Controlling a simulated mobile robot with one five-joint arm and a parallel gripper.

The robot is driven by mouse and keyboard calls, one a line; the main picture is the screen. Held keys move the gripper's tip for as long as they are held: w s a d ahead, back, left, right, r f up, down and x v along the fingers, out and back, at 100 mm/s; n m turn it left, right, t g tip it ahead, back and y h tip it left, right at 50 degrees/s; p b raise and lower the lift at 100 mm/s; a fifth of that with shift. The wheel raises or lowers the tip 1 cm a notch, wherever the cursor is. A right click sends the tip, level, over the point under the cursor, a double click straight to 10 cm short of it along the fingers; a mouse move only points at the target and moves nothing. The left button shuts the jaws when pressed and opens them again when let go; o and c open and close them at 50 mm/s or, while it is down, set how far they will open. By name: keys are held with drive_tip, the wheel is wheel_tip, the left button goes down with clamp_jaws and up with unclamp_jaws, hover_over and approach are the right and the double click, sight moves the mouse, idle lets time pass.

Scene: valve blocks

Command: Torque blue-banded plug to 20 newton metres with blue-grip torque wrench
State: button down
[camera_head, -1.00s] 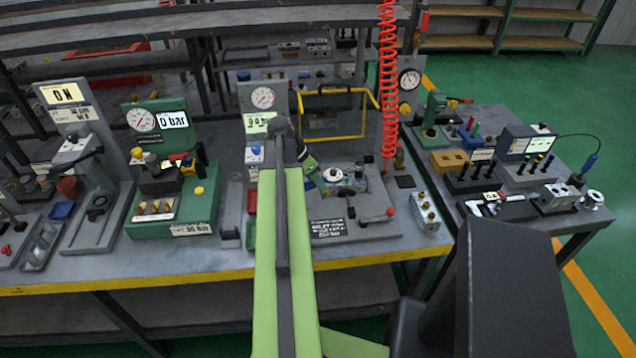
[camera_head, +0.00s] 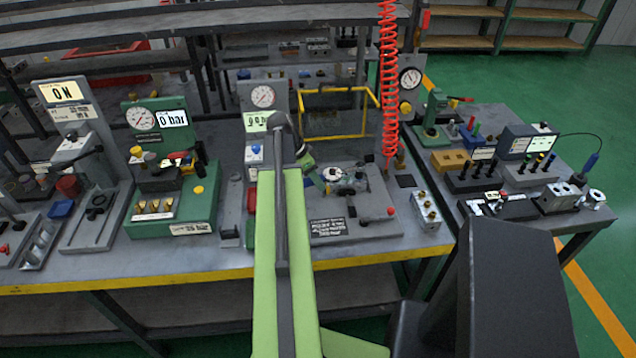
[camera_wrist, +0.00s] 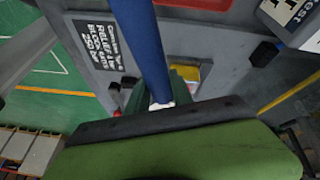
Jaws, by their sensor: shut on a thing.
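My gripper (camera_wrist: 160,112) is shut on a blue bar (camera_wrist: 143,45), which looks like the blue grip of the torque wrench. The bar runs from the top of the wrist view down to the jaws, with a small pale end showing there. In the head view my gripper (camera_head: 308,162) is partly hidden behind my arm. It is over the left side of a grey fixture plate (camera_head: 380,228) that bears a round pale part (camera_head: 334,174). I cannot make out the blue-banded plug, and the wrench's head is hidden.
A green pressure stand (camera_head: 172,208) is to the left. A side table (camera_head: 470,130) with tool racks is at right.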

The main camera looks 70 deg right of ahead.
drive_tip(key=shift+w+d+m, duration=0.35)
drive_tip(key=shift+d+m, duration=0.05)
drive_tip(key=shift+d, duration=0.05)
drive_tip(key=shift+d, duration=0.1)
drive_tip(key=shift+w+d+m+y, duration=0.6)
drive_tip(key=shift+w+d+m, duration=0.05)
drive_tip(key=shift+d+m, duration=0.3)
drive_tip(key=shift+w+d+m, duration=0.2)
drive_tip(key=shift+d+m, duration=0.05)
drive_tip(key=shift+d, duration=0.2)
drive_tip(key=shift+s+a+n+h, duration=0.15)
drive_tip(key=shift+s+a+n, duration=0.25)
drive_tip(key=shift+a, duration=0.2)
drive_tip(key=shift+s+a+n+h, duration=0.15)
drive_tip(key=shift+s+a+n, duration=0.1)
drive_tip(key=shift+a+n, duration=0.3)
drive_tip(key=shift+r, duration=0.1)
